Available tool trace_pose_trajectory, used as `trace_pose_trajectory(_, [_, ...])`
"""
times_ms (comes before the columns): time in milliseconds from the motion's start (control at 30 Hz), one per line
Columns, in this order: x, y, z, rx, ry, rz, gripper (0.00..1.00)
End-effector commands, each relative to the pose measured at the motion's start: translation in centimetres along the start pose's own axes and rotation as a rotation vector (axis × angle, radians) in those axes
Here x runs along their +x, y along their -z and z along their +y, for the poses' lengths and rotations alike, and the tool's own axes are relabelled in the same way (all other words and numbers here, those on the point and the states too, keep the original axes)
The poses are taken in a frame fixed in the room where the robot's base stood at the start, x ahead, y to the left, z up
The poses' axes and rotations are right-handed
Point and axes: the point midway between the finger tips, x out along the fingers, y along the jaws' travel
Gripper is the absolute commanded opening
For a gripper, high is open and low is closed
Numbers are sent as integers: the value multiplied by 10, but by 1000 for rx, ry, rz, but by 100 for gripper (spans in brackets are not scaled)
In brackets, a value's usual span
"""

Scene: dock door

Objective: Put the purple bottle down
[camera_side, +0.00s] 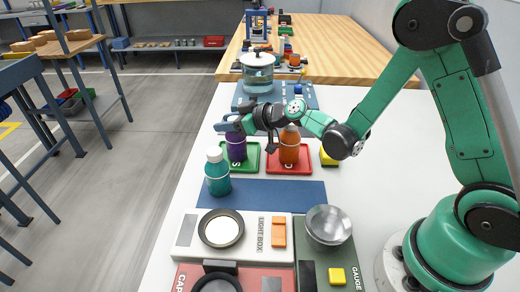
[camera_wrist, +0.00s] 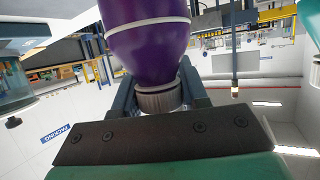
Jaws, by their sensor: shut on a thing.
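The purple bottle (camera_side: 236,150) is upright at the green tray (camera_side: 251,166) in the side view. My gripper (camera_side: 236,126) is at its top, shut on the cap end. In the wrist view the purple bottle (camera_wrist: 148,45) fills the top middle, with its grey cap between my fingers (camera_wrist: 158,98). The bottle's base shows over the left part of the green tray; I cannot tell whether it touches the tray. My gripper hides the cap in the side view.
An orange bottle (camera_side: 289,150) stands on a red tray (camera_side: 273,171) just right. A teal bottle (camera_side: 217,175) stands in front, left. A lidded glass pot (camera_side: 258,75) is behind. A blue mat (camera_side: 285,194), light box (camera_side: 186,232) and metal bowl (camera_side: 328,222) lie nearer the camera.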

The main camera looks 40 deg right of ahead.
Motion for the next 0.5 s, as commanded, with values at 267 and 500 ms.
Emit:
trace_pose_trajectory(267, [0, -1, 0, 0, 0, 0, 0])
trace_pose_trajectory(500, [1, -2, 0, 0, 0, 0, 70])
